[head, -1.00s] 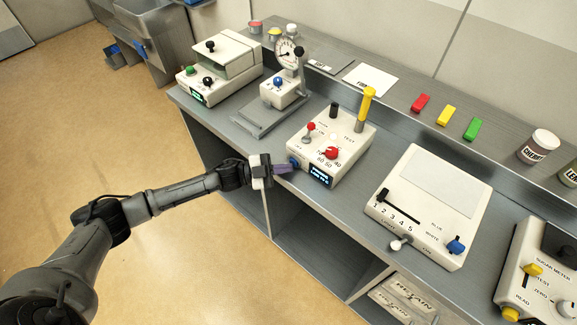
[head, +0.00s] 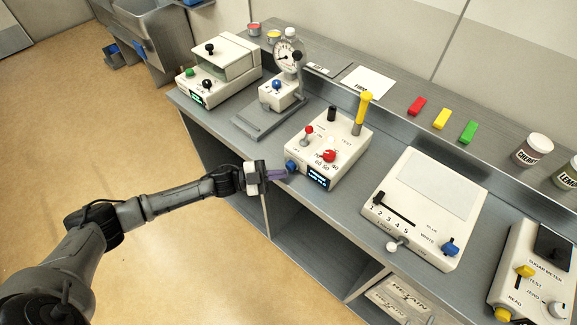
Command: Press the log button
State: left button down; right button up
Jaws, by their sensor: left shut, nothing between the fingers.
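A white instrument box (head: 331,146) stands on the grey bench with a lit display (head: 317,178) on its front. A round blue button (head: 291,167) sits on its front face, left of the display. It is the likely log button, but its label is too small to read. My left gripper (head: 283,174) is shut and empty. Its purple-grey fingertips point at the blue button from the left and are very close to it. I cannot tell whether they touch. My right gripper is not in view.
The box top carries a red-tipped lever (head: 308,130), a red knob (head: 329,156), a black knob (head: 332,113) and a yellow handle (head: 362,108). A dial gauge stand (head: 284,51) is behind left. A white slider panel (head: 427,190) is to the right. The bench front edge lies below my gripper.

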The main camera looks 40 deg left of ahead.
pick_arm(q)
jog(key=shift+s+a+p, duration=0.2)
jog(key=shift+s+p, duration=1.4)
jog(key=shift+s, duration=0.95)
jog(key=shift+d, duration=0.1)
